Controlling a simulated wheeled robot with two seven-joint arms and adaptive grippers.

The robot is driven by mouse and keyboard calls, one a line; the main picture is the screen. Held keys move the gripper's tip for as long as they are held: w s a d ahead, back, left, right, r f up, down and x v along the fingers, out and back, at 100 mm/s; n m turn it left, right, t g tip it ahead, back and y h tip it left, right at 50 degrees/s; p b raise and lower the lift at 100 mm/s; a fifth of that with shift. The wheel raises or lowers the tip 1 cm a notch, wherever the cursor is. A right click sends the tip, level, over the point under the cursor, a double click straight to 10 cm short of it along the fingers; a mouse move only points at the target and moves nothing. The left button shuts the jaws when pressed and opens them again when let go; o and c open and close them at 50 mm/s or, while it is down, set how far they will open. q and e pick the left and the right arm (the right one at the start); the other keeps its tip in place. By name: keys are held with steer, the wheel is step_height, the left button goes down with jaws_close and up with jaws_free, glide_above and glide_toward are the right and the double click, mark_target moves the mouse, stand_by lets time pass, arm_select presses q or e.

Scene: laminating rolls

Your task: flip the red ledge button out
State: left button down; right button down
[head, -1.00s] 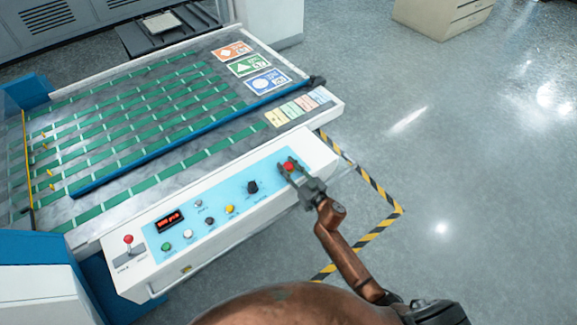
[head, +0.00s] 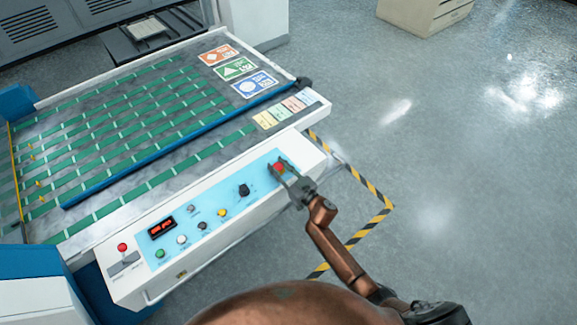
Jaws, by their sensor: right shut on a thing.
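The red ledge button (head: 279,168) sits at the right end of the light-blue control panel on the machine's front ledge. My right gripper (head: 280,170) is over it, with one finger on each side, shut on the button. The fingers hide parts of its sides. My left gripper is not in the head view.
The panel (head: 210,210) also carries a black knob (head: 244,190), a yellow button (head: 222,213), a green button (head: 160,254) and a red display (head: 162,228). The belt table (head: 150,150) lies behind. Open floor (head: 470,200) is on the right.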

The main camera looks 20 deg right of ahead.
steer(key=shift+r, duration=0.15)
steer(key=c, duration=1.9)
jaws_free()
steer(key=shift+r, duration=0.1)
steer(key=o, duration=0.4)
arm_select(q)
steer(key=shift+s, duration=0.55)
arm_select(e)
steer(key=shift+s+d, duration=0.1)
steer(key=shift+s, duration=0.1)
steer(key=v, duration=1.1)
steer(key=shift+s+d, duration=0.1)
steer(key=shift+s, duration=0.1)
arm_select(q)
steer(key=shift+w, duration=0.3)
